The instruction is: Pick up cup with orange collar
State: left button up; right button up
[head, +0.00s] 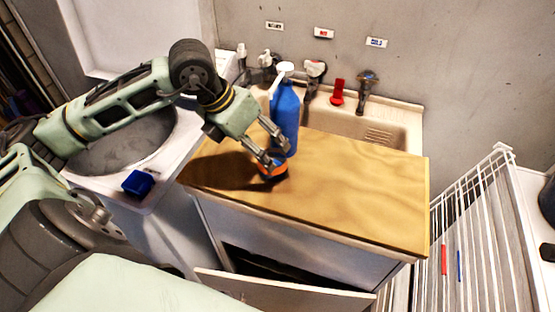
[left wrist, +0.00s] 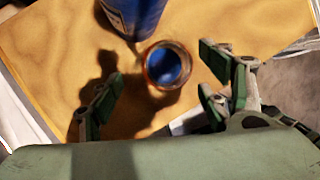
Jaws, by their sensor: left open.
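The cup with the orange collar (head: 272,171) stands on the wooden counter top (head: 350,190), near its front left edge. In the head view it is partly hidden by my left gripper (head: 276,156). In the left wrist view I look down into the cup (left wrist: 167,66), which has a blue inside and an orange-brown rim. My left gripper is open, its fingers spread to the left and right of the cup in that view. My right gripper is not in view.
A blue bottle with a white top (head: 285,115) stands close behind the cup. Behind it is a sink (head: 400,135) with a tap (head: 366,88). A washer with a blue item (head: 138,183) is at left, a white rack (head: 475,225) at right. The counter's right half is clear.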

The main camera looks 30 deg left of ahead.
pick_arm(q)
jog(key=f+p, duration=0.1)
jog(key=d+f, duration=0.1)
jog(key=shift+w+d+f+p, duration=0.15)
jog(key=shift+d+f+p, duration=0.05)
jog(key=shift+f+p, duration=0.2)
jog(key=shift+x, duration=1.2)
jog(key=shift+w+f, duration=0.15)
jog(key=shift+f, duration=0.1)
jog(key=shift+c, duration=1.3)
jog(key=c, duration=0.7)
jog(key=shift+c, duration=0.6)
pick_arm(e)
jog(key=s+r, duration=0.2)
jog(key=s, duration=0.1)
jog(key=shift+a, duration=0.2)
pick_arm(q)
jog(key=shift+a+r, duration=0.1)
jog(key=shift+r, duration=0.2)
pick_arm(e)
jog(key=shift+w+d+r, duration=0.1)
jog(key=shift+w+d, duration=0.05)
